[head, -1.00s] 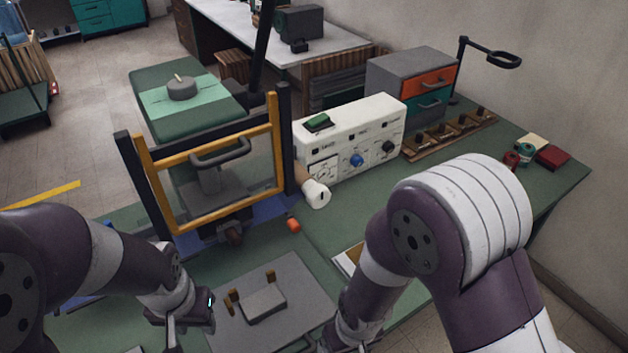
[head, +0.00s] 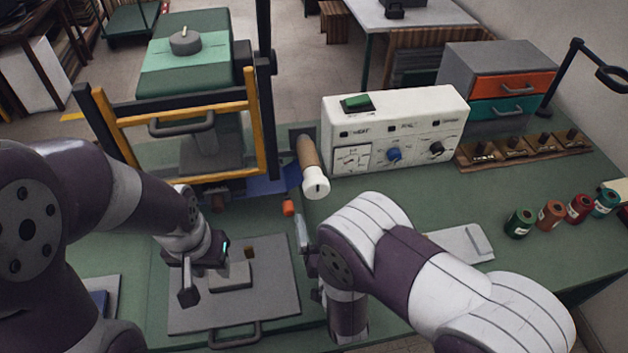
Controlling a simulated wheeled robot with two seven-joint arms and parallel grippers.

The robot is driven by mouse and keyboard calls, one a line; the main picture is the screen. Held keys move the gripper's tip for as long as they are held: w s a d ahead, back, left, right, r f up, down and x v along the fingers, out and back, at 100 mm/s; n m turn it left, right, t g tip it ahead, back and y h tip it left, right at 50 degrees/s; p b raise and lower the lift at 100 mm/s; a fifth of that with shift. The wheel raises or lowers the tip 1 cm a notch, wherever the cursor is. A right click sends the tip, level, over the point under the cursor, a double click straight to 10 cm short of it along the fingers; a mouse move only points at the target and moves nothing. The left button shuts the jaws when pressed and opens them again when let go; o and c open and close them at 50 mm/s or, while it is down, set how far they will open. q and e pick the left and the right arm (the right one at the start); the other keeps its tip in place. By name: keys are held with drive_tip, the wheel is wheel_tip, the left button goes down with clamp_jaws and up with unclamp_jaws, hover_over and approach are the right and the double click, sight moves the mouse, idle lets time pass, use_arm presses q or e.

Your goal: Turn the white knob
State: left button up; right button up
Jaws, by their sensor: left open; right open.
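The white knob (head: 316,187) is a short round cap with a dark mark on its face. It sits on the end of a brown cylinder (head: 307,153) beside the yellow-edged frame. My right gripper (head: 302,238) is open, just below the white knob and apart from it; my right arm partly hides it. My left gripper (head: 190,285) is open and empty, over the left part of the grey plate (head: 275,290), well away from the knob.
A white control box (head: 396,110) with a blue knob (head: 394,155) and a black knob (head: 437,148) stands behind right. A yellow-edged frame (head: 259,130) stands at the left. An orange piece (head: 288,208) lies near the white knob. Several spools (head: 551,213) stand at the right.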

sight(319, 193)
drive_tip(key=w, duration=0.3)
drive_tip(key=w+p, duration=0.1)
drive_tip(key=w, duration=0.4)
drive_tip(key=shift+w+a+p, duration=0.25)
drive_tip(key=shift+w+p, duration=0.1)
drive_tip(key=w, duration=0.1)
drive_tip(key=w+a, duration=0.1)
drive_tip(key=shift+w+a, duration=0.1)
drive_tip(key=shift+w, duration=0.2)
use_arm(q)
drive_tip(key=shift+w+d+r, duration=0.1)
drive_tip(key=shift+d+r, duration=0.1)
drive_tip(key=shift+r, duration=0.4)
drive_tip(key=shift+w+d+r, duration=0.1)
drive_tip(key=shift+d+r, duration=0.05)
drive_tip(key=shift+r, duration=0.45)
use_arm(e)
drive_tip(key=shift+f, duration=0.1)
drive_tip(key=shift+w, duration=0.1)
drive_tip(key=c, duration=1)
